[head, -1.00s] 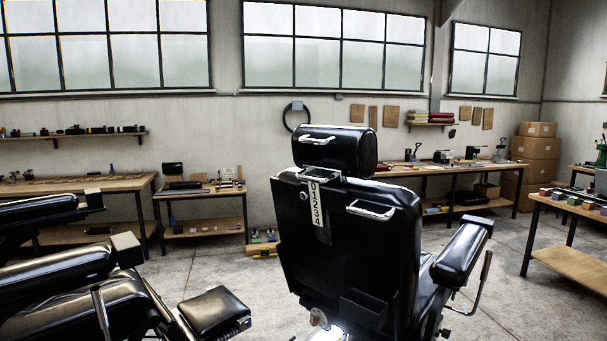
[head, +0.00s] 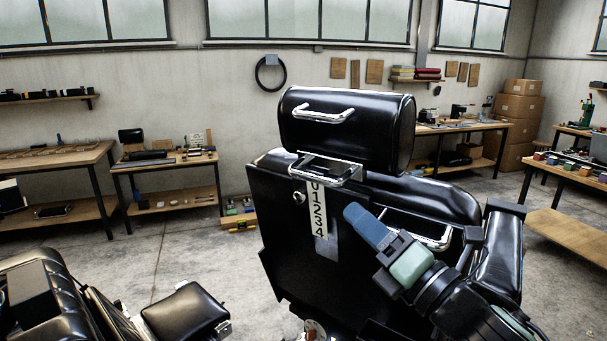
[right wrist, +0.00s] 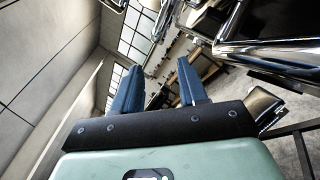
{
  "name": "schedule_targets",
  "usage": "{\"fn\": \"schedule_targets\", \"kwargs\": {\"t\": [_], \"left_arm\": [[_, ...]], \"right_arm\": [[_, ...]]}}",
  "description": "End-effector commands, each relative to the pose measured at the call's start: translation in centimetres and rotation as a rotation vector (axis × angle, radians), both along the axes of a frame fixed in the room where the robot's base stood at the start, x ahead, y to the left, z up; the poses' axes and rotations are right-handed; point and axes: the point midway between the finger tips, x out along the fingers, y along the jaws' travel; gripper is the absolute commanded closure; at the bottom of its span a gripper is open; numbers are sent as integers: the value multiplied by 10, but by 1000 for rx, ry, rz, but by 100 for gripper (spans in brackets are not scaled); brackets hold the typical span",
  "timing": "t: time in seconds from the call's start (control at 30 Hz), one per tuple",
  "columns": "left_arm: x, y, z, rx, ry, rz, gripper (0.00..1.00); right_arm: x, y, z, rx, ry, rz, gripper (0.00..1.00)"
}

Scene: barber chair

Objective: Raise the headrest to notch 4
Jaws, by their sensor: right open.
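The black headrest (head: 350,140) stands above the barber chair's backrest (head: 275,220), with a chrome handle (head: 322,115) on its rear face. A chrome bracket (head: 330,172) sits just below it at the top of the backrest. A white scale plate (head: 319,212) numbered 0 to 4 runs down the backrest under the bracket; I cannot tell which notch is set. A small round knob (head: 298,197) is left of the scale. My right gripper (head: 357,213) is open and empty, apart from the headrest, in front of the backrest right of the scale. Its blue fingers (right wrist: 160,85) are spread in the right wrist view.
A chrome bar (head: 440,238) on the backrest is partly behind my right gripper. The chair's right armrest (head: 500,245) is close to my right arm. A black footrest pad (head: 185,312) is at lower left. Workbenches (head: 55,165) line the wall.

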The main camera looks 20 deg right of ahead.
Motion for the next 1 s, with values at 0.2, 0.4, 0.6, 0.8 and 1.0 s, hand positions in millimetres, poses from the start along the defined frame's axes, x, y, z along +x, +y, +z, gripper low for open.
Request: {"fn": "schedule_targets", "kwargs": {"t": [0.2,0.4,0.6,0.8,1.0], "left_arm": [[3,0,7,0,-3,0,57],[14,0,21,0,-14,1,57],[24,0,34,-1,-27,0,57],[31,0,42,0,-35,0,57],[32,0,42,0,-36,0,57]], "right_arm": [[24,6,7,-4,0,0,58],[64,16,20,-2,-1,1,58],[100,25,30,-1,0,0,58],[120,30,35,-1,-1,0,58],[124,31,35,-1,-1,-1,58]]}}
